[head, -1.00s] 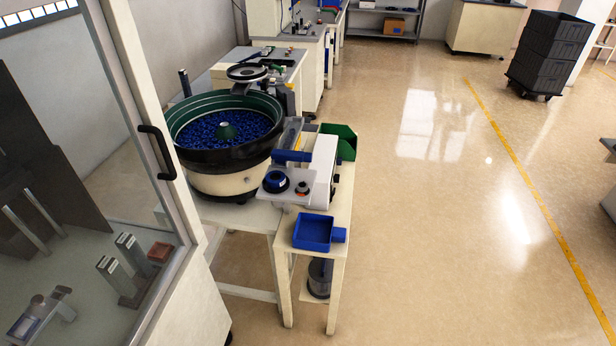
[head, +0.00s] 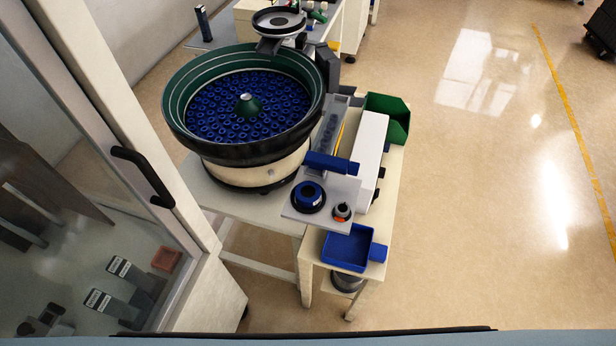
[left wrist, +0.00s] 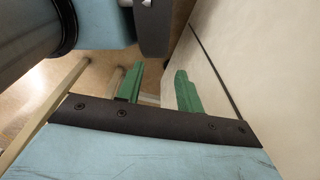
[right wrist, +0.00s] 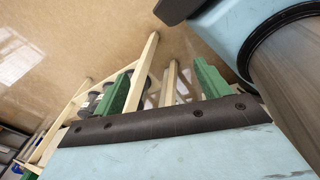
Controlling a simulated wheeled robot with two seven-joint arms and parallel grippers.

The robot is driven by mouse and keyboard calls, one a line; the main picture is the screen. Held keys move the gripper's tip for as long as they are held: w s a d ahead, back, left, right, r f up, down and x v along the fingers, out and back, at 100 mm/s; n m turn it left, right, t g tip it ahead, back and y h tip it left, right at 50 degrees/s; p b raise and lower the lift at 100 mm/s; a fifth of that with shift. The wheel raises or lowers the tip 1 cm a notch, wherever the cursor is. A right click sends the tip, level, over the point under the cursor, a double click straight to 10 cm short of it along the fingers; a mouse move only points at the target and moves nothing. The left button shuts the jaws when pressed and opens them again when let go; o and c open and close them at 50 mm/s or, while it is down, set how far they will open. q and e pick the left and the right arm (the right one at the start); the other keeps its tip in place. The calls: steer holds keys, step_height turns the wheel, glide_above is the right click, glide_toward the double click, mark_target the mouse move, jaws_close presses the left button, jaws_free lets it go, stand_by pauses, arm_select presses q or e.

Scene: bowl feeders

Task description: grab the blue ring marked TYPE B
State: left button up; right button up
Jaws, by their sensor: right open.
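A blue ring (head: 308,194) sits on a black round base on the grey plate (head: 327,208) at the front of the feeder station; no TYPE B marking is readable. Many smaller blue rings (head: 215,121) lie in the green-lined bowl feeder (head: 180,100). My left gripper (left wrist: 158,86) shows in the left wrist view, its green fingers apart and empty. My right gripper (right wrist: 160,82) shows in the right wrist view, its green fingers apart and empty, with table legs beyond. Neither gripper shows in the head view, and both are away from the ring.
A small grey and orange knob (head: 342,211) stands right of the ring. A blue bar (head: 327,162) and white housing (head: 371,150) are behind it. A blue tray (head: 346,248) is in front, a green bin (head: 387,118) behind.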

steer(key=w+a+r+n+t+p, duration=0.1)
steer(key=w+a+r+n+t, duration=0.2)
steer(key=w+a+r+n, duration=0.5)
steer(key=n+t+y+p, duration=0.3)
steer(key=n+t, duration=0.5)
steer(key=n, duration=1.1)
glide_toward(309, 194)
steer(key=shift+h, duration=0.6)
steer(key=shift+a+b+x, duration=0.2)
steer(key=shift+b+x, duration=0.05)
steer(key=shift+x, duration=2.05)
steer(key=shift+a+b+x, duration=0.25)
steer(key=shift+x, duration=2.05)
arm_select(q)
steer(key=s+r, duration=0.2)
steer(key=r, duration=0.1)
steer(key=shift+s+r, duration=0.2)
arm_select(e)
steer(key=shift+r, duration=0.1)
steer(key=c, duration=1.1)
steer(key=shift+r, duration=0.1)
